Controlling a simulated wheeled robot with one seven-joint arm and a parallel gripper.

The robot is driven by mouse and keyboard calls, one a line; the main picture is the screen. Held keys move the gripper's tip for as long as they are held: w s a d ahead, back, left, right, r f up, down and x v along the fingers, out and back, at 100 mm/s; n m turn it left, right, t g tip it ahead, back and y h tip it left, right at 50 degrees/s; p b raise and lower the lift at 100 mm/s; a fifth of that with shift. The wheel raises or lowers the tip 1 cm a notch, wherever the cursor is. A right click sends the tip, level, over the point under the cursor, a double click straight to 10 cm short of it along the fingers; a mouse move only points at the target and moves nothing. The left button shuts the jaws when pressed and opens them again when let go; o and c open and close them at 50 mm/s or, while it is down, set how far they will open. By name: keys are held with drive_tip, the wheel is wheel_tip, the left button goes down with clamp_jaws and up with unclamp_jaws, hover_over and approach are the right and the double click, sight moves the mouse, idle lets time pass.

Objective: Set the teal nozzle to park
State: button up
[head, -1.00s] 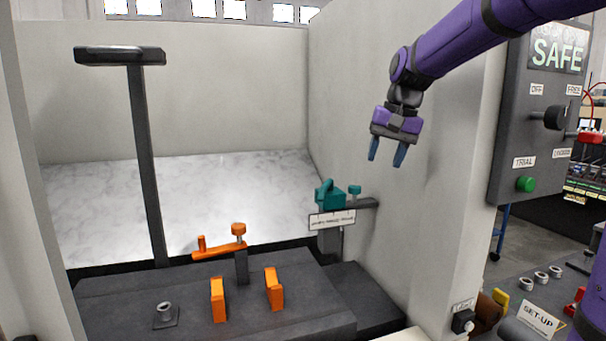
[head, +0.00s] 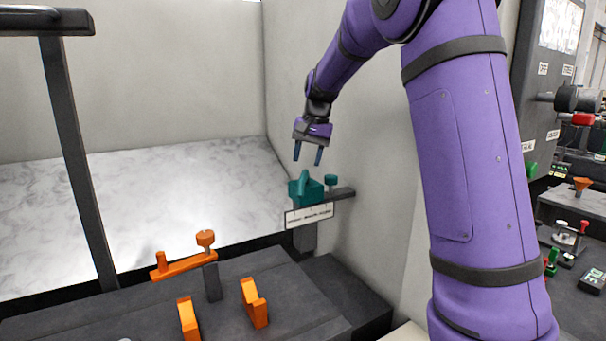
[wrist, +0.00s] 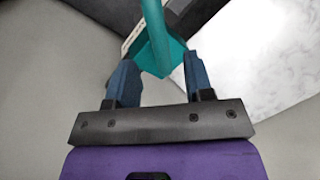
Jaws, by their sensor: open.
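The teal nozzle (head: 304,187) sits on a dark bracket (head: 343,194) by the right wall, with a small teal knob (head: 331,181) to its right. A white label plate (head: 308,214) hangs on its front; its text is too small to read. My gripper (head: 307,154) is open and empty, fingers pointing down, a little above the nozzle. In the wrist view the nozzle's raised teal handle (wrist: 154,25) shows between and beyond the two blue fingertips (wrist: 157,68). I cannot see contact.
An orange lever with a knob (head: 190,256) and two orange blocks (head: 256,304) stand on the dark bench in front. A dark T-shaped post (head: 75,160) rises at left. The marble surface (head: 150,195) behind is clear. A control panel (head: 548,100) is at right.

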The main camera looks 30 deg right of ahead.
sight(304, 175)
drive_tip(key=shift+w+a+f, duration=0.15)
drive_tip(key=shift+a+f, duration=0.05)
drive_tip(key=shift+f, duration=1.05)
drive_tip(key=shift+w+a+f, duration=0.1)
drive_tip(key=shift+a+f, duration=0.05)
drive_tip(key=shift+f, duration=1.05)
clamp_jaws()
